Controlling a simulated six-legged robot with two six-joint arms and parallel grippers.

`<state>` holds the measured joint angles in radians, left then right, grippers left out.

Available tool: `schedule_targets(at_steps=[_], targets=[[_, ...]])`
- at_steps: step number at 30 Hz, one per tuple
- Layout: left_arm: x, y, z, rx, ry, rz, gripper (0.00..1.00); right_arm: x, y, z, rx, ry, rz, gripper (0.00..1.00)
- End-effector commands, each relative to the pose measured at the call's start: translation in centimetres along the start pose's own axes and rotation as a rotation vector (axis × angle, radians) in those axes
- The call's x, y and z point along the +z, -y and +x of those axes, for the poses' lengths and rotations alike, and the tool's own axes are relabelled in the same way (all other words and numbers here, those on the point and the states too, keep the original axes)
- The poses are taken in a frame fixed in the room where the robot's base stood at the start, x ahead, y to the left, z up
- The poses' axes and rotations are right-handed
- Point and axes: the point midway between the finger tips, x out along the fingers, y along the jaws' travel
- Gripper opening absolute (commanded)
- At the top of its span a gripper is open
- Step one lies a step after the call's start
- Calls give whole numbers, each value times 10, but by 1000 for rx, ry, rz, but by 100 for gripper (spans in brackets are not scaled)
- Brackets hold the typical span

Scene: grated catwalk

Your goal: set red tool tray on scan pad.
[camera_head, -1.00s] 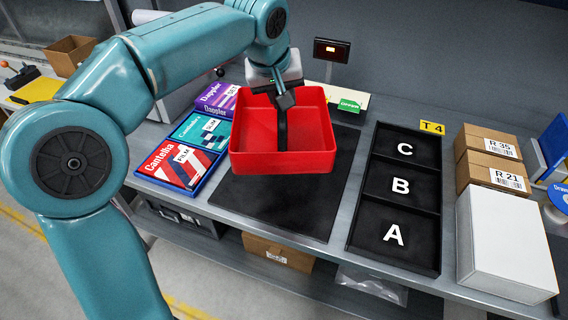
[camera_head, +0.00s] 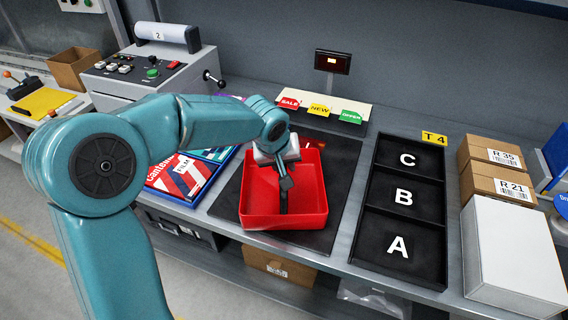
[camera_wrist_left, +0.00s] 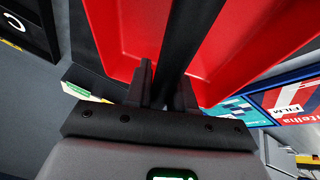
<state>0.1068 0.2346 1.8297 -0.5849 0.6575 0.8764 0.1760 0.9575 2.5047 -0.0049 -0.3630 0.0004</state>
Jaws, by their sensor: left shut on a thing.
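The red tool tray (camera_head: 309,203) is an open box with a dark handle (camera_head: 283,199) across its middle. It is at or just above the black scan pad (camera_head: 225,199) on the bench; I cannot tell if it touches. My left gripper (camera_head: 285,184) is shut on the handle, which also shows in the left wrist view (camera_wrist_left: 192,40) between the fingers (camera_wrist_left: 163,88). The tray fills the upper part of that view (camera_wrist_left: 130,25). The tray hides the pad's middle. My right gripper is not in view.
Film boxes (camera_head: 185,177) lie left of the pad. A black tray with compartments A, B and C (camera_head: 398,222) stands to the right, then cartons (camera_head: 497,190) and a white box (camera_head: 512,250). Coloured tabs (camera_head: 320,108) and a small display (camera_head: 332,62) are behind.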

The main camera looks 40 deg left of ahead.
Motion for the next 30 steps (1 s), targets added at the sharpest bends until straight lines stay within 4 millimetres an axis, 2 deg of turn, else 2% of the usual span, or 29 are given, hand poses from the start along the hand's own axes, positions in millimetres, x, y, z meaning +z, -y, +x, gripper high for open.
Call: schedule_targets(at_steps=[8, 9, 11, 12, 19, 23, 26, 30], targets=[[0, 0, 2, 1, -2, 0, 0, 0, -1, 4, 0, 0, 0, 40], [1, 1, 3, 0, 0, 0, 26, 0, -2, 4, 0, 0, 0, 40], [1, 0, 2, 0, 1, 0, 46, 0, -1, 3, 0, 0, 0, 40], [1, 0, 2, -1, 1, 0, 49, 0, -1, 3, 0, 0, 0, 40], [1, 0, 2, -1, 1, 0, 49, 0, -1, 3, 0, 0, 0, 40], [-1, 0, -5, 0, -1, 0, 49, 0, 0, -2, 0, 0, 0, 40], [-1, -1, -22, 2, -4, 0, 49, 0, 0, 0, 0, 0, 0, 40], [-1, -1, -56, 3, -5, 1, 49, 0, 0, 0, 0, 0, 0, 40]])
